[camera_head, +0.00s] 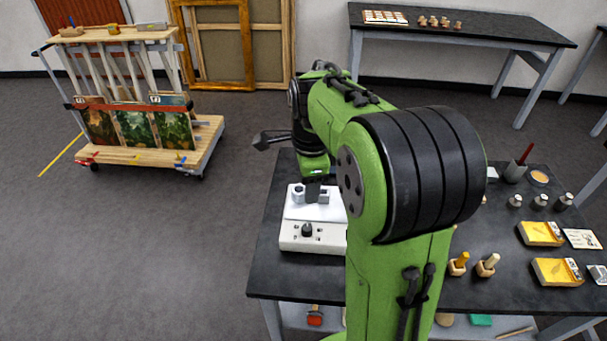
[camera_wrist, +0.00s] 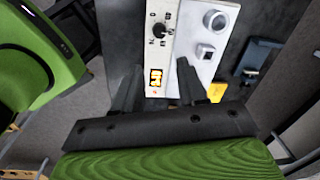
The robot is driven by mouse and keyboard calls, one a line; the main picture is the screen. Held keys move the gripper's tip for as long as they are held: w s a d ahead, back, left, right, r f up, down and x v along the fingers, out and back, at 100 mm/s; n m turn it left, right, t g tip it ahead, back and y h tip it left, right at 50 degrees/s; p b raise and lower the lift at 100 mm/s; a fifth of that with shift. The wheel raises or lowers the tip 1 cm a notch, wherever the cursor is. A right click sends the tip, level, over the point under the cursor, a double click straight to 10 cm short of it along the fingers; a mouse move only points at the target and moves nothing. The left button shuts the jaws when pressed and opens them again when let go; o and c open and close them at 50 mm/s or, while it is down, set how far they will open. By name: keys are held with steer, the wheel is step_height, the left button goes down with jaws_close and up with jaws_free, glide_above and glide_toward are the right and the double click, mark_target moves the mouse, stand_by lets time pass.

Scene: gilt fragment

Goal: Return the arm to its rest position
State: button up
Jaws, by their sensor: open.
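My gripper (camera_wrist: 158,82) is open and empty, its two dark fingers spread at either side of the lower end of a white device (camera_wrist: 156,55). In the head view my green arm bends forward and down over a dark worktable (camera_head: 268,262). The gripper there hangs over the back of the white device (camera_head: 300,242), mostly hidden by the arm. The device has a black knob (camera_wrist: 158,30) and a lit orange display. Two grey metal pieces (camera_wrist: 214,20) sit on its white plate. I cannot tell whether the fingers touch the device.
Yellow gilding pads (camera_head: 541,234), small jars (camera_head: 539,201), two wooden-based pieces (camera_head: 487,265) and a dark cup (camera_head: 515,172) stand right of my arm. A wooden trolley (camera_head: 150,155) with paintings stands at left. Another table (camera_head: 480,30) is at the back. Floor between is clear.

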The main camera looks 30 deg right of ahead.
steer(key=s+a+r+n+t, duration=0.1)
steer(key=s+a+n, duration=0.3)
steer(key=s+n, duration=0.5)
steer(key=s+a+r+n+t, duration=0.2)
steer(key=s+a+n, duration=0.3)
steer(key=s+n, duration=0.3)
steer(key=n+t, duration=0.1)
steer(key=n, duration=0.3)
steer(key=shift+s+a+r+n+t, duration=0.2)
steer(key=shift+s+r+n+t, duration=0.1)
steer(key=shift+s+t, duration=0.1)
